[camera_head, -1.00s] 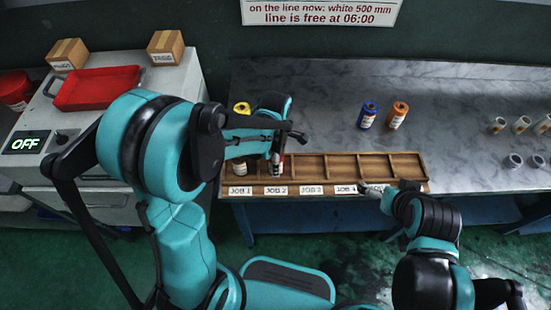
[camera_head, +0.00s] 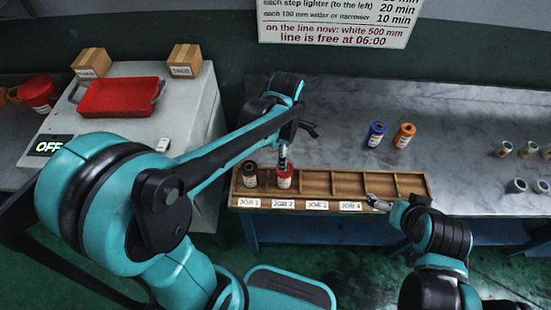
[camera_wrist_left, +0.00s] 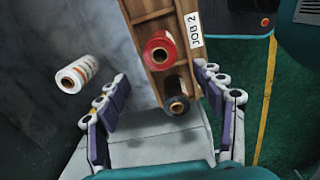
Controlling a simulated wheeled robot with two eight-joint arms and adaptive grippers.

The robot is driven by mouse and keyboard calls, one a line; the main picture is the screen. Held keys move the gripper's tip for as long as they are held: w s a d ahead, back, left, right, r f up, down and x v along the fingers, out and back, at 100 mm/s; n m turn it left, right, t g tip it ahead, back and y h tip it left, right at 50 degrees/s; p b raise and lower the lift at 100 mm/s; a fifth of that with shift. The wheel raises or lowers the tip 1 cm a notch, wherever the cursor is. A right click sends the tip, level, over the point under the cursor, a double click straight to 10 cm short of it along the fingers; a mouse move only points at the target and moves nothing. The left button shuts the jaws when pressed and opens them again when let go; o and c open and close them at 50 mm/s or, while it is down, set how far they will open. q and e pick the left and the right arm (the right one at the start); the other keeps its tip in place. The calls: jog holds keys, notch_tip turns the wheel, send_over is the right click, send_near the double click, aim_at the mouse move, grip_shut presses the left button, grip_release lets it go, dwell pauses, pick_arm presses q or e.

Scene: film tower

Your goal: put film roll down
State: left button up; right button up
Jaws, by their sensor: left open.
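A red film roll (camera_head: 284,177) stands upright in the JOB 2 compartment of the wooden tray (camera_head: 320,206). A dark brown roll (camera_head: 250,175) stands in the JOB 1 compartment. In the left wrist view the red roll (camera_wrist_left: 160,50) and the dark roll (camera_wrist_left: 177,97) show end-on, near the open fingers.
A blue roll (camera_head: 376,133) and an orange roll (camera_head: 404,136) stand on the marble table behind the tray. Several pale cores (camera_head: 516,186) are at right. A red tray (camera_head: 118,97) sits on the left cabinet.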

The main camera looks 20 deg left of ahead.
pick_arm(q)
jog(key=s+a+r+m+t, duration=0.2)
jog(key=s+m, duration=0.3)
jog(key=m, duration=0.5)
jog(key=s+a+r+m+t, duration=0.2)
jog(key=s+r+m+t, duration=0.1)
jog(key=m, duration=0.7)
jog(key=shift+s+a+r+t, duration=0.25)
jog(key=shift+s+r+t, duration=0.1)
jog(key=shift+s+t, duration=0.6)
jog(key=shift+f+b, duration=0.9)
